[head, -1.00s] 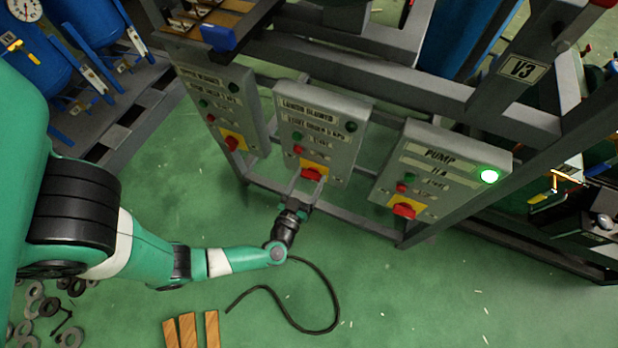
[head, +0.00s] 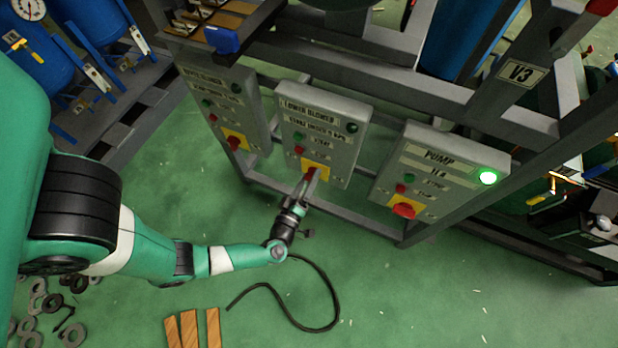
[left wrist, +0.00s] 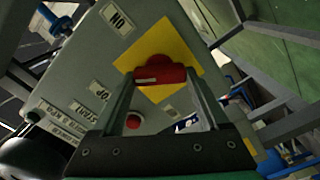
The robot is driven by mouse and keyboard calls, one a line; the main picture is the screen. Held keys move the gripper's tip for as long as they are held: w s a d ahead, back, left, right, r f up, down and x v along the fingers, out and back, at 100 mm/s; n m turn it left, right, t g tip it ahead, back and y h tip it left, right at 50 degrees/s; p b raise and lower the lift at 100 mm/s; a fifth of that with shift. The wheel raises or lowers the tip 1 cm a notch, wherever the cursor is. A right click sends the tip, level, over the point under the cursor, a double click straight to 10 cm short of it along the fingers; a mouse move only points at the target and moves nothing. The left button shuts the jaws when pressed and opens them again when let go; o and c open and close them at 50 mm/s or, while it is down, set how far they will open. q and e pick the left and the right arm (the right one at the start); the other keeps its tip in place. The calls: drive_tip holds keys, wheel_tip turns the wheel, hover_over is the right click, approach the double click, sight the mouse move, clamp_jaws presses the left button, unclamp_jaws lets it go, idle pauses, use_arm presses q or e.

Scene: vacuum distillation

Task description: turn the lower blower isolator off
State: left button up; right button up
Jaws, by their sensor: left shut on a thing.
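The lower blower panel (head: 318,135) is a grey box in the middle of the head view, with a dark lamp (head: 352,128) at its upper right. Its red isolator handle (head: 310,173) sits on a yellow plate (head: 322,171) low on the box. My left gripper (head: 309,181) is shut on this handle, with one finger at each end of it in the left wrist view (left wrist: 160,75). There the yellow plate (left wrist: 178,48) looks tilted against the fingers, and an ON label (left wrist: 117,18) shows near it. My right gripper is not in view.
The upper blower panel (head: 222,105) stands to the left and the pump panel (head: 440,175) to the right, its green lamp (head: 488,177) lit. Both have red handles. A grey frame carries the panels. A black cable (head: 285,318) and wooden strips (head: 190,328) lie on the floor.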

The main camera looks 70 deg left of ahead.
use_arm(q)
drive_tip(key=n+b, duration=0.1)
drive_tip(key=n, duration=0.5)
drive_tip(key=shift+f+n, duration=0.15)
drive_tip(key=shift+n, duration=0.15)
idle(0.4)
drive_tip(key=o, duration=1.2)
drive_tip(key=shift+o, duration=0.2)
drive_tip(key=shift+s+d, duration=0.35)
drive_tip(key=shift+d, duration=0.15)
drive_tip(key=p+v, duration=0.2)
drive_tip(key=v, duration=0.8)
drive_tip(key=shift+s+p, duration=0.25)
drive_tip(key=shift+p, duration=0.05)
